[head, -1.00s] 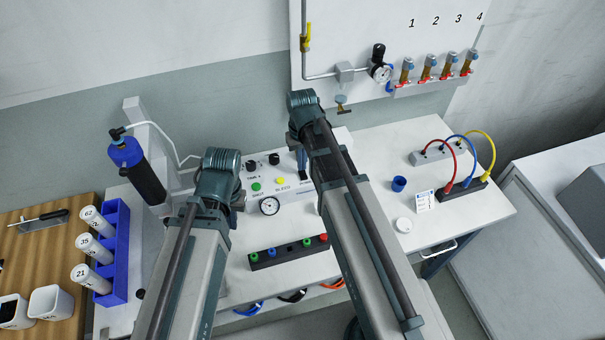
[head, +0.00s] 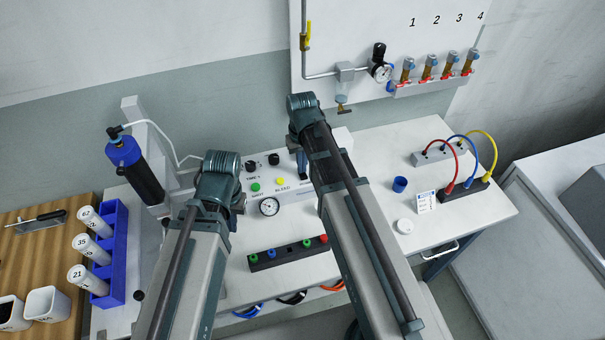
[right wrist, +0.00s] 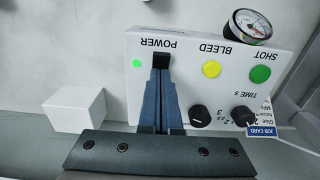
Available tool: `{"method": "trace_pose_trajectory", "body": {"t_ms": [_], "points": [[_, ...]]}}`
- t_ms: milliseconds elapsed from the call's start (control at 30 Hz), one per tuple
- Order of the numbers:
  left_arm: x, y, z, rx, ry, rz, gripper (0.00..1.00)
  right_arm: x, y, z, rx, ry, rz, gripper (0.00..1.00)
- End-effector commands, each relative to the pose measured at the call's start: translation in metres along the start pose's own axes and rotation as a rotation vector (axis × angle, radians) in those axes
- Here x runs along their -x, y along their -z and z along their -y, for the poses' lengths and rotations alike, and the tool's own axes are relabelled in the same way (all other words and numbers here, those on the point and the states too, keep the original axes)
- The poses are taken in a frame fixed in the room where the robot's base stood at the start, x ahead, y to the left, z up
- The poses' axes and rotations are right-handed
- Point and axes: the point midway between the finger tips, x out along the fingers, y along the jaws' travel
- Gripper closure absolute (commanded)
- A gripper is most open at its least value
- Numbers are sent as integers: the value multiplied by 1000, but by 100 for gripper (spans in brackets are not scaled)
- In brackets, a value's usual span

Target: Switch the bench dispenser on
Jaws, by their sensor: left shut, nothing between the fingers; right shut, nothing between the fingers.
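The bench dispenser (head: 290,192) is a white box on the bench with a gauge, knobs and coloured buttons. In the right wrist view it appears upside down. Its black POWER switch (right wrist: 161,58) is at the fingertips of my right gripper (right wrist: 161,72), which is shut and empty. The tips overlap the switch's lower edge in the picture; I cannot tell whether they press it. A small green light (right wrist: 137,63) beside the switch is bright. My left gripper (head: 238,204) is mostly hidden by its own wrist, in front of the dispenser's left end.
A blue and black cartridge (head: 135,168) on a stand is at the left, with a white hose. A strip with coloured caps (head: 288,253) lies in front of the dispenser. A blue cup (head: 399,184) and cabled sockets (head: 464,191) are at the right. A blue rack (head: 117,250) is far left.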

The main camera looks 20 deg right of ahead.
Motion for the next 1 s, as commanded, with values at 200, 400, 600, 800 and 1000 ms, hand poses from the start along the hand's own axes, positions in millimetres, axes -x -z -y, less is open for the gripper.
{"method": "trace_pose_trajectory", "body": {"t_ms": [200,400,600,800,1000], "points": [[15,-1,2,0,0,0,100,15,0,0,0,0,0,100],[31,-2,3,0,0,0,100,31,0,0,0,0,0,100],[46,-3,4,0,0,0,100,46,0,0,0,0,-1,100],[61,-4,6,0,0,0,100,61,0,0,0,0,-1,100],[70,-4,7,0,0,0,100,71,0,0,0,0,-1,100]]}}
